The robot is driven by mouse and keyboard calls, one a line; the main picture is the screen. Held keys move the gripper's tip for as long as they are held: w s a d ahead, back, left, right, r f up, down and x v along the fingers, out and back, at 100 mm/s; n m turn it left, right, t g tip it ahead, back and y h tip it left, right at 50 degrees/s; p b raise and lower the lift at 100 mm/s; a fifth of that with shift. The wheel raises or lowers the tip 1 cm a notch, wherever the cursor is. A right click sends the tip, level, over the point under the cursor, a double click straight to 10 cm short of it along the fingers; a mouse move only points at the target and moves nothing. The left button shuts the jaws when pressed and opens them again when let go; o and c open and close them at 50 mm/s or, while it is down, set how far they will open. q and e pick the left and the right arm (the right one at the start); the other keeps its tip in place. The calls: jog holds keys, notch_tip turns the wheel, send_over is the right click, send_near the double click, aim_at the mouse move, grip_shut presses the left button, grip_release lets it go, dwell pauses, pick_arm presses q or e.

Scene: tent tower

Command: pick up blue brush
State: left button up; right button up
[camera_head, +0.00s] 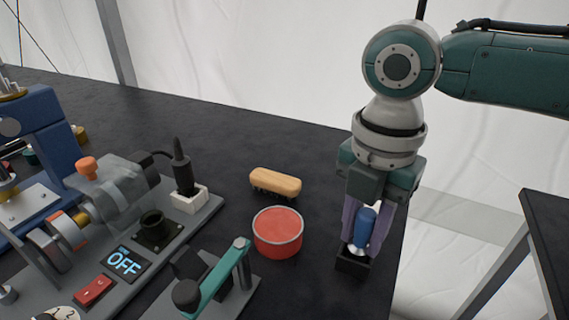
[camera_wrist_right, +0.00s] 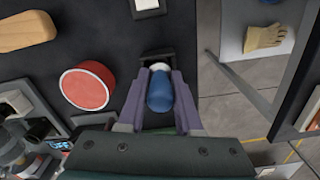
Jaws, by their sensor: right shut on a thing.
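The blue brush (camera_head: 366,227) stands upright in a small black holder (camera_head: 352,262) near the table's right edge. Its blue handle shows, with a pale metal collar below; the bristles are hidden in the holder. My right gripper (camera_head: 360,235) points down over it and is shut on the blue handle, with a purple finger on each side. In the right wrist view the brush (camera_wrist_right: 160,92) lies between the two fingers, its lower end at the black holder (camera_wrist_right: 157,58). My left gripper is not in view.
A red round tin (camera_head: 278,232) and a wooden brush (camera_head: 275,183) lie left of the holder. A machine with an OFF display (camera_head: 124,263) and a teal-handled device (camera_head: 218,280) stand farther left. The table's right edge is close to the holder.

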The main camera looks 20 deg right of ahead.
grip_shut()
notch_tip(320, 180, up, 10)
jog(key=shift+r+p, duration=0.1)
jog(key=shift+p, duration=0.5)
